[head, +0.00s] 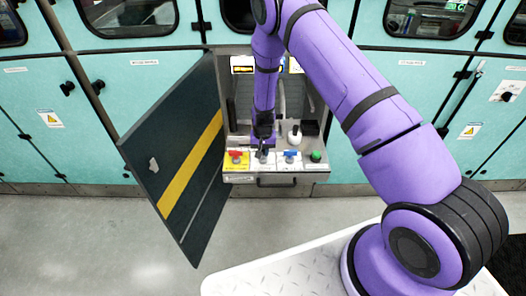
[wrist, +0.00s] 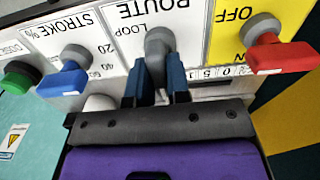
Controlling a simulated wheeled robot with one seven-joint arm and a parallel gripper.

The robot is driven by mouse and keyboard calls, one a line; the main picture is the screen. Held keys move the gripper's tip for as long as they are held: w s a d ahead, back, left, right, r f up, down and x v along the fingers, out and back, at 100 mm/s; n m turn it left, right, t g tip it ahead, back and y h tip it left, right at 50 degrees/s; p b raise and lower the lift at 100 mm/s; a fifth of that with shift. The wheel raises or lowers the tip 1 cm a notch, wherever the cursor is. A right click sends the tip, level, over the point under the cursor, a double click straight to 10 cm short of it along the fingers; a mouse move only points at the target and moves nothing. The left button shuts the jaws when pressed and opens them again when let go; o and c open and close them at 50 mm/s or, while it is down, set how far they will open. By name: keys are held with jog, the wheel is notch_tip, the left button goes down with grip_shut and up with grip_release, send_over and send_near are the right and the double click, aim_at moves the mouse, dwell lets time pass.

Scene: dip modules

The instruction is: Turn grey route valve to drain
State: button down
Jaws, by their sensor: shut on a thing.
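The grey route valve (wrist: 159,42) sits on a white plate marked ROUTE, which appears upside down in the wrist view. The word LOOP shows beside the knob; no drain mark can be read. My gripper (wrist: 157,74) is shut on the grey handle, with one dark blue finger on each side of it. In the head view my gripper (head: 263,143) points down at the valve panel, and it and the wrist hide most of the grey valve (head: 263,158).
A red handle (wrist: 281,54) on a yellow OFF plate stands on one side. A blue STROKE % handle (wrist: 66,78) and a green knob (wrist: 20,75) stand on the other. An open dark cabinet door (head: 172,160) with a yellow stripe hangs left of the panel.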

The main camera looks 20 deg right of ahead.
aim_at(263, 150)
jog(key=c, duration=1.1)
grip_release()
jog(key=shift+r, duration=0.1)
notch_tip(263, 150, up, 11)
jog(key=shift+f, duration=0.2)
